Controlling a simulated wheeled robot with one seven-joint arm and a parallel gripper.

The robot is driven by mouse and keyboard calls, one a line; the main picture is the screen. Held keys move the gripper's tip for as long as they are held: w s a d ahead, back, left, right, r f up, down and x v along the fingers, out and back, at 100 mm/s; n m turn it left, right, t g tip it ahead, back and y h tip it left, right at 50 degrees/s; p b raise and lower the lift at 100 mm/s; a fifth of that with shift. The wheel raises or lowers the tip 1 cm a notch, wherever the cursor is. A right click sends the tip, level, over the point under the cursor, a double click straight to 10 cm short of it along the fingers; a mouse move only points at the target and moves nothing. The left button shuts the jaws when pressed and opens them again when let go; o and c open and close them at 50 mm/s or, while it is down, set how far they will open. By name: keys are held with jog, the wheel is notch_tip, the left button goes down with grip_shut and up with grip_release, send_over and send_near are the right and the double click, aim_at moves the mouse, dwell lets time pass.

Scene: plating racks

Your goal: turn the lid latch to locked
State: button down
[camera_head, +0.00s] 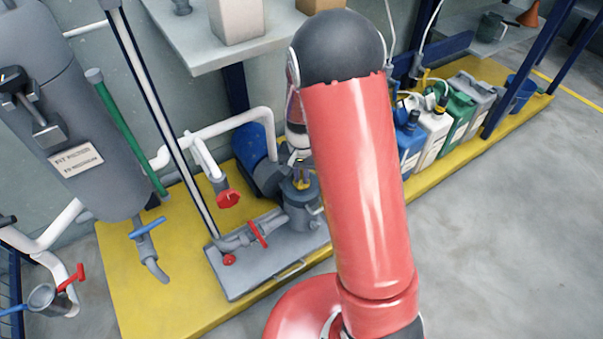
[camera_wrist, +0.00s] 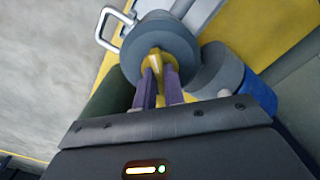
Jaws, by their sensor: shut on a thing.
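The lid latch is a yellow handle (camera_wrist: 155,62) on top of a round grey lid (camera_wrist: 128,50) in the wrist view. My gripper (camera_wrist: 160,70) is shut on the yellow latch, with one finger on each side of it. In the head view the grey lidded housing (camera_head: 301,206) stands on a grey tray beside the blue motor, and a bit of the yellow latch (camera_head: 301,183) shows at its top. My red arm covers part of the area to its right. The views do not make clear which latch position is marked locked.
A blue motor (camera_head: 257,160) and a red valve wheel (camera_head: 228,199) are close by on the left. A red lever (camera_head: 257,233) is on the pipe in front. Several jugs (camera_head: 431,135) stand to the right on the yellow platform (camera_head: 150,285). A shelf (camera_head: 215,55) overhangs behind.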

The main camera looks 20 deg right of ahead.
aim_at(302, 177)
jog(key=m+p, duration=0.1)
jog(key=m, duration=0.4)
jog(key=shift+r+m+p, duration=0.1)
jog(key=shift+m+p, duration=0.2)
jog(key=shift+p, duration=0.1)
jog(key=shift+m+p, duration=0.75)
jog(key=shift+m, duration=1.05)
jog(key=c, duration=1.5)
grip_release()
jog(key=shift+r+p, duration=0.5)
jog(key=shift+r, duration=3.3)
